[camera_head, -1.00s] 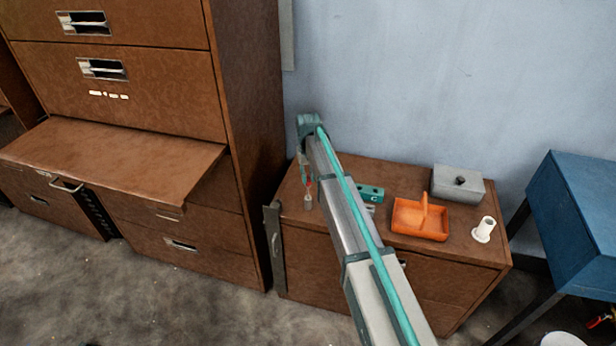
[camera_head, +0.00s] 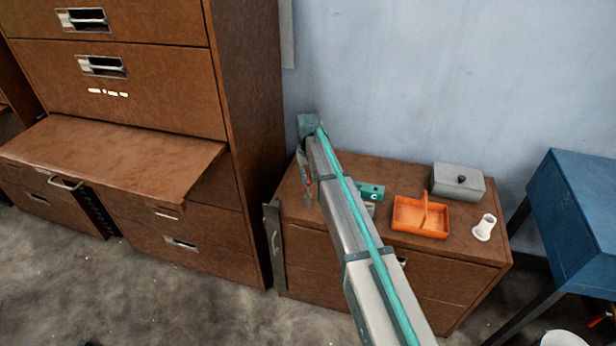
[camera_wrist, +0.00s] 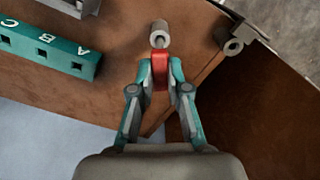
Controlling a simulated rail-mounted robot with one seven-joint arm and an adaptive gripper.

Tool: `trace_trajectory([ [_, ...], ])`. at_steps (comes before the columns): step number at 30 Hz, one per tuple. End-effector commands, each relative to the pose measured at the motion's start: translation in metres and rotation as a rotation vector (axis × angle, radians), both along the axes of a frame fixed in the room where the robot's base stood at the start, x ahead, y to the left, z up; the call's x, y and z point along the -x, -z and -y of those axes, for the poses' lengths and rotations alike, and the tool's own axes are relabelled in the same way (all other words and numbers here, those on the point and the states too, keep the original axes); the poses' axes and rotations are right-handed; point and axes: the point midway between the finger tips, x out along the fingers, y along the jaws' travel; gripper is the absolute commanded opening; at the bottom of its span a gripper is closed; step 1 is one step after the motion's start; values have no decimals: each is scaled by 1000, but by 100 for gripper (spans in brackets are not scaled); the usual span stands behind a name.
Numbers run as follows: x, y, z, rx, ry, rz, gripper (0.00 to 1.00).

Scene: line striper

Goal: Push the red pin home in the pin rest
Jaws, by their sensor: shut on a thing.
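My gripper (camera_wrist: 160,88) is shut on the red pin (camera_wrist: 160,72), with one teal finger on each side of it. The pin also shows as a small red spot in the head view (camera_head: 308,181), above the left end of the low brown cabinet. A grey cylinder (camera_wrist: 160,33) lies in line with the red part, just past the fingertips. I cannot tell whether it belongs to the pin or is the pin rest. The contact between pin and rest is not clear.
A teal block (camera_wrist: 45,48) marked A, B and C lies left of the pin. A grey bracket (camera_wrist: 233,46) is at the cabinet edge. An orange tray (camera_head: 420,217), a grey box (camera_head: 458,184) and a white spool (camera_head: 484,228) stand on the right of the cabinet top (camera_head: 465,256).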

Motion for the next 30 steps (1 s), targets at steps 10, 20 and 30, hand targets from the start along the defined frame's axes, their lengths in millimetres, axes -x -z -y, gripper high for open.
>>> trace_trajectory([
  [10,0,5,0,0,0,0,0],
  [20,0,5,0,0,0,0,0],
  [30,0,6,0,0,0,0,0],
])
